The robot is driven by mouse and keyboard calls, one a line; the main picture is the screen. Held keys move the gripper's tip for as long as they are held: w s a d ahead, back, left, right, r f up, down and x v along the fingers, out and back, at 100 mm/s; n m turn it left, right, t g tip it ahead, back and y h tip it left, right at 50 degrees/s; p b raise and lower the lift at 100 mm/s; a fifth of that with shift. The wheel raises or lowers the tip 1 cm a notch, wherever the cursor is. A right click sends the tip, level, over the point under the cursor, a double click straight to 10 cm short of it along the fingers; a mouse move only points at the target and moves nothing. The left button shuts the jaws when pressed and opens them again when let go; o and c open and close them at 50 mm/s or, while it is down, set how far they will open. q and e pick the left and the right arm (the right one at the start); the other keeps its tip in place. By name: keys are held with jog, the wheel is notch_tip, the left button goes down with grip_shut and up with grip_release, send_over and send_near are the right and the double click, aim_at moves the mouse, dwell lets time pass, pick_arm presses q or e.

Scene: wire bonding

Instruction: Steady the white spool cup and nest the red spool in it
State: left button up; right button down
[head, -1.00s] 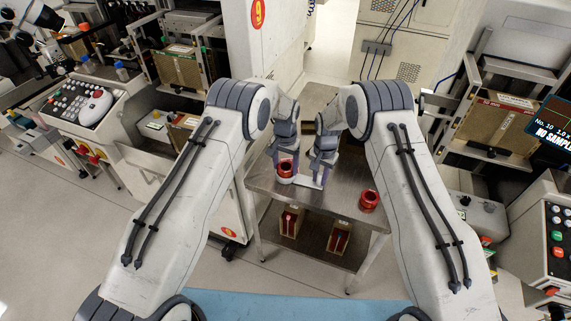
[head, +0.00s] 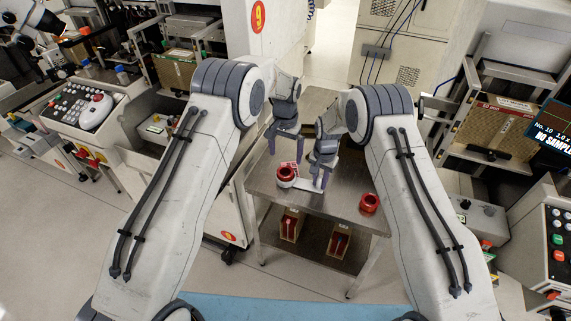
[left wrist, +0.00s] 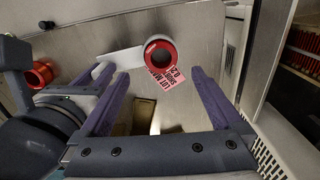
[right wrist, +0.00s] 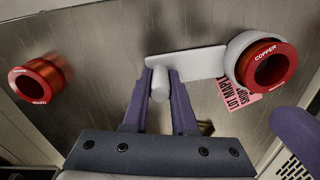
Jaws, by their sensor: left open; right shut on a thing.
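The white spool cup (head: 286,184) stands on the steel table, with a flat white arm reaching to a peg (right wrist: 159,86). The red spool (head: 286,170) sits in the cup, its upper flange above the rim; this spool also shows in the left wrist view (left wrist: 160,42) and the right wrist view (right wrist: 270,50). How deep it sits is hidden. My right gripper (right wrist: 159,80) is shut on the cup's peg. My left gripper (head: 285,139) is open and empty, raised behind and apart from the spool; its spread fingers show in the left wrist view (left wrist: 160,82).
A second red spool (head: 368,203) stands alone near the right edge of the table (head: 330,199). A pink printed label (right wrist: 238,101) lies beside the cup. Boxes (head: 291,225) with red items stand on the lower shelf. The table between cup and second spool is mostly clear.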

pick_arm(q)
notch_tip(320, 180, up, 4)
jog(key=shift+f, duration=0.15)
dwell(0.3)
pick_arm(e)
jog(key=c, duration=0.6)
grip_release()
